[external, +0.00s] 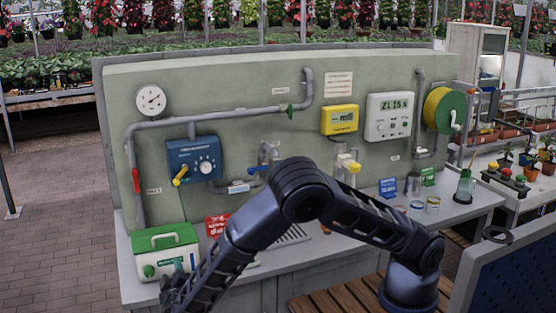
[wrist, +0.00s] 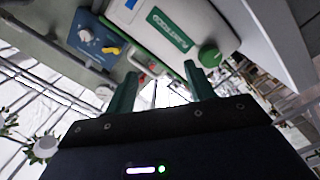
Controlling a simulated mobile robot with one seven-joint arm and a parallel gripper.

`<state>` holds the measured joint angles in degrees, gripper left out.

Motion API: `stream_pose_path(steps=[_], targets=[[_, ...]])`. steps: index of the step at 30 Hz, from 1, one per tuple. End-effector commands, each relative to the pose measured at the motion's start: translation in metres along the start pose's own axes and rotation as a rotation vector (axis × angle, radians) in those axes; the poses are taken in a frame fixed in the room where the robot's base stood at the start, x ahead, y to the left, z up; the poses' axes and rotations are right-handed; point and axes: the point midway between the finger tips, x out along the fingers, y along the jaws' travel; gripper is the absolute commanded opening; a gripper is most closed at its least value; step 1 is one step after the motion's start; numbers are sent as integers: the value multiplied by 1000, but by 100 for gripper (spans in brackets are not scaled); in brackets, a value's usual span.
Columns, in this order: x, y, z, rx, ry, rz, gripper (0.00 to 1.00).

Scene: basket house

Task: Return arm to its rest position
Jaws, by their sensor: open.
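My arm shows in the external view, bent over the bench with its elbow high. It reaches down to the lower left. My gripper (external: 178,266) is in front of the green-and-white box and partly cut off by the frame's bottom edge. In the wrist view, my gripper (wrist: 160,82) has its two dark green fingers apart with nothing between them. The green-and-white box (external: 165,248) stands at the bench's left end. It fills the top of the wrist view (wrist: 185,22), with a green knob on it. I cannot tell whether a finger touches it.
The grey bench (external: 480,204) backs onto a panel (external: 240,88) with pipes, a blue control box (external: 194,160) and a hose reel (external: 444,109). Red packets (external: 216,225), small jars (external: 432,202) and a green bottle (external: 464,187) stand on the bench. Floor is open at left.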

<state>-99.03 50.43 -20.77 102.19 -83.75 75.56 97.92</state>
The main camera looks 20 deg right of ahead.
Motion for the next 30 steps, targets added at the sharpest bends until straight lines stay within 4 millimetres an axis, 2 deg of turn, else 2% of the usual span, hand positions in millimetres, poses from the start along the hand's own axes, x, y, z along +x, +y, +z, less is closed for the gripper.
stream_pose_path(steps=[1, 6, 15, 22, 30], targets=[[17, 28, 4, -27, -48, 33, 54], [62, 108, 33, -148, -230, 111, 54], [132, 229, 102, -240, -593, 91, 54], [167, 307, 161, -209, -844, -12, 54], [180, 391, 226, -118, -1077, -157, 54]])
